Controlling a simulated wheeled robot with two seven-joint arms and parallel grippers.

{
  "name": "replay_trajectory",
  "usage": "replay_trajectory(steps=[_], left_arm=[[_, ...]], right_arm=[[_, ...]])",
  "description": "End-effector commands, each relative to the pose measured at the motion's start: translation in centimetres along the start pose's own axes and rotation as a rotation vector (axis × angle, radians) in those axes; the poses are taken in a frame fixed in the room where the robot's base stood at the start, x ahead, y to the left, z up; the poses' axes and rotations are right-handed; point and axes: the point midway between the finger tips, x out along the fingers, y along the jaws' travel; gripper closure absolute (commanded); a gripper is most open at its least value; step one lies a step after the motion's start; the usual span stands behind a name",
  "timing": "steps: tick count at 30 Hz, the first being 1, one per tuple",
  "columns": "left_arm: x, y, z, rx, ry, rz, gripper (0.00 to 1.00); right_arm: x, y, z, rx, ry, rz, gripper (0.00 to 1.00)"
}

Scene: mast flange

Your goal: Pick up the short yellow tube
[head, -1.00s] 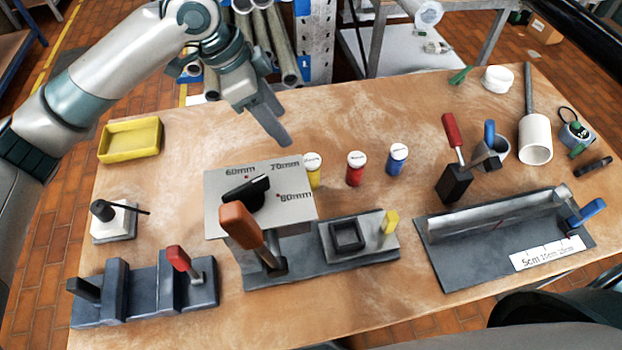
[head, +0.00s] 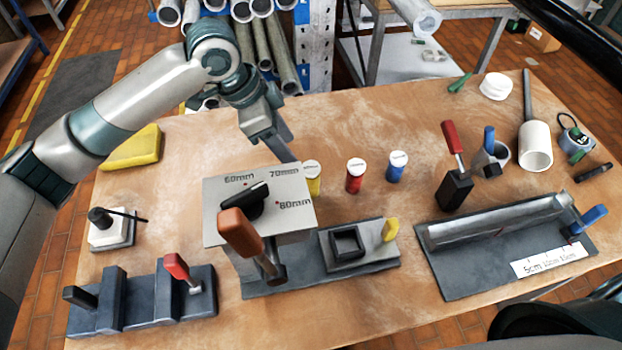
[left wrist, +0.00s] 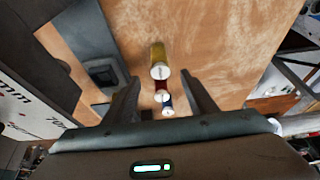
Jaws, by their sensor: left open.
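The short yellow tube (head: 313,180) has a white cap and stands upright on the table, just right of the grey box marked with sizes; the box's edge partly hides it. My left gripper (head: 289,158) is open and empty, just above and behind the tube's cap at its left. In the left wrist view the yellow tube (left wrist: 159,62) shows ahead of and between the two open fingers (left wrist: 163,95), with the red and blue tubes lined up beyond it. My right gripper does not show.
A red tube (head: 355,176) and a blue tube (head: 396,166) stand to the right of the yellow one. The grey box (head: 290,212) with an orange-handled lever is close in front. A yellow tray (head: 132,150) lies at the left. Table behind the tubes is clear.

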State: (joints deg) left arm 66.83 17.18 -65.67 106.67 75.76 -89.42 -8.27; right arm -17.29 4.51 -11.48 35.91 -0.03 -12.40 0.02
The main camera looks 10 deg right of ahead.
Motion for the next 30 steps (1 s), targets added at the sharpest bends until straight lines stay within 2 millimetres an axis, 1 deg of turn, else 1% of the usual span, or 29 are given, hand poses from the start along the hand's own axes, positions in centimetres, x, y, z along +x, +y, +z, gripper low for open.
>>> replay_trajectory(steps=[1,3,9,13,18,26,30], left_arm=[[0.8,0.1,-0.1,-0.001,-0.001,0.005,0.48],[2.0,0.1,-0.1,-0.001,-0.001,0.003,0.48],[5.5,0.1,-0.1,-0.001,-0.001,0.003,0.48],[7.1,0.1,0.0,0.0,-0.001,0.002,0.48],[8.0,0.0,0.0,0.0,0.001,0.0,0.48],[8.0,0.0,0.0,0.0,0.0,0.0,0.48],[8.3,0.0,0.0,0.0,0.0,0.0,0.48]], right_arm=[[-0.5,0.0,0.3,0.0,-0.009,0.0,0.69],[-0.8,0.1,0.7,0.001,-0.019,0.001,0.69],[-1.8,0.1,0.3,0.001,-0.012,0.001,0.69],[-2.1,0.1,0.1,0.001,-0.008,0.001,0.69],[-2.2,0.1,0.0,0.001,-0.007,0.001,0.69],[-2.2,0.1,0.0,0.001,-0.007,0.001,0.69],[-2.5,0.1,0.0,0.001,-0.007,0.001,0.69]])
